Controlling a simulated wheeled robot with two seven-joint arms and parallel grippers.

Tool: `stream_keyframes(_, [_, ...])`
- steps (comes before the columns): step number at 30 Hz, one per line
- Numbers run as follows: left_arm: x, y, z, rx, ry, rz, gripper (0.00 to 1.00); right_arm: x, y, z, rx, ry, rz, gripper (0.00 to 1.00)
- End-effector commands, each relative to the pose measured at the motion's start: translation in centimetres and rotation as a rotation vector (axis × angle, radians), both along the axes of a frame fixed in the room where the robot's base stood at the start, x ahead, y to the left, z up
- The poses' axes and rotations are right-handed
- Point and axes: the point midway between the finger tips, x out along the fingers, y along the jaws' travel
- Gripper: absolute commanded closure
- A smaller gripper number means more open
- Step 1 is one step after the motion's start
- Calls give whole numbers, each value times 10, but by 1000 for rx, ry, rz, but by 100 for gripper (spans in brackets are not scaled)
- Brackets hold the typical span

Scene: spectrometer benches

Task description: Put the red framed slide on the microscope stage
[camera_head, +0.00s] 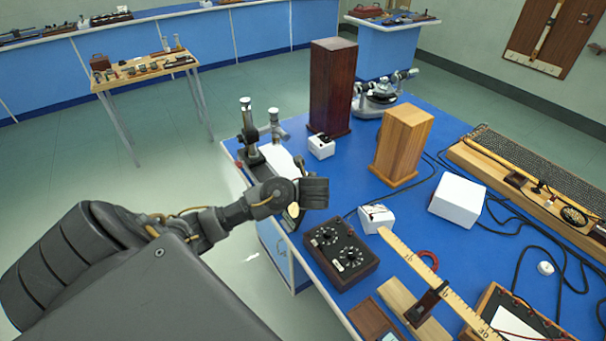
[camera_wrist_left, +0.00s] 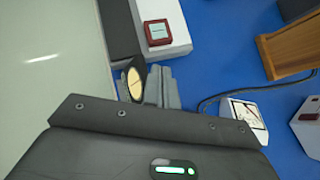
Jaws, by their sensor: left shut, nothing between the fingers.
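The red framed slide (camera_wrist_left: 158,33) lies flat on a white block (camera_wrist_left: 172,15) in the left wrist view, just beyond my fingertips. In the head view that block (camera_head: 281,162) shows behind my left gripper, and the slide is hidden. A microscope-like instrument with a dark upright tube (camera_head: 247,125) stands at the bench's left corner, behind the block; I cannot make out its stage. My left gripper (camera_head: 315,192) is shut and empty over the bench's left edge; its fingers also show in the wrist view (camera_wrist_left: 163,88), apart from the slide. My right gripper is out of view.
A black two-dial box (camera_head: 341,255) sits right of my left gripper, with a white meter (camera_head: 376,218) behind it. A tall dark wooden case (camera_head: 332,88) and a lighter one (camera_head: 402,143) stand farther back. Cables cross the blue bench.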

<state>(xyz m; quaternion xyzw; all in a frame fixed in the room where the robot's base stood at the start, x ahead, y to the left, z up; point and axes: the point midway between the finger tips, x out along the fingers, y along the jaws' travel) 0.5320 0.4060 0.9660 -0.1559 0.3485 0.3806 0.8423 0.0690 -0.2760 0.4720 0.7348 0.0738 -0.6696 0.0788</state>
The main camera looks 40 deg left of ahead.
Motion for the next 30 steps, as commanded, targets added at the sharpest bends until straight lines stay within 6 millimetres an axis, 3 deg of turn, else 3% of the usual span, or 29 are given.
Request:
stream_keyframes(16, [39, 45, -59, -1, 0, 4, 100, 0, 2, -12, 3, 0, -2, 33])
stream_keyframes(30, [44, 51, -67, -3, -1, 3, 100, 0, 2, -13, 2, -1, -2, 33])
